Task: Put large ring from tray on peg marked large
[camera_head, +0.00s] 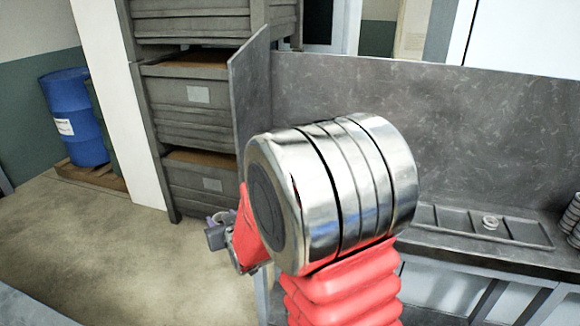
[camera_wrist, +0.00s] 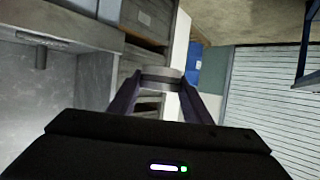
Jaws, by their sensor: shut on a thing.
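My gripper (camera_wrist: 161,84) is shut on a grey metal ring (camera_wrist: 162,72), held between its two fingertips in the wrist view. In the head view my gripper (camera_head: 217,232) shows at the left of my arm, partly hidden by it, out over the floor and away from the bench. The ring's size label cannot be read. The tray (camera_head: 455,221) lies on the bench at the right, with a small ring (camera_head: 490,222) in one compartment. My arm hides the tray's left end. No peg marked large can be made out in the head view.
The grey bench has a tall back panel (camera_head: 400,110) and a side panel (camera_head: 250,95). Stacked metal parts (camera_head: 574,220) stand at the bench's right edge. Shelves with grey crates (camera_head: 190,100) and a blue drum (camera_head: 73,115) are at the left. The floor at left is clear.

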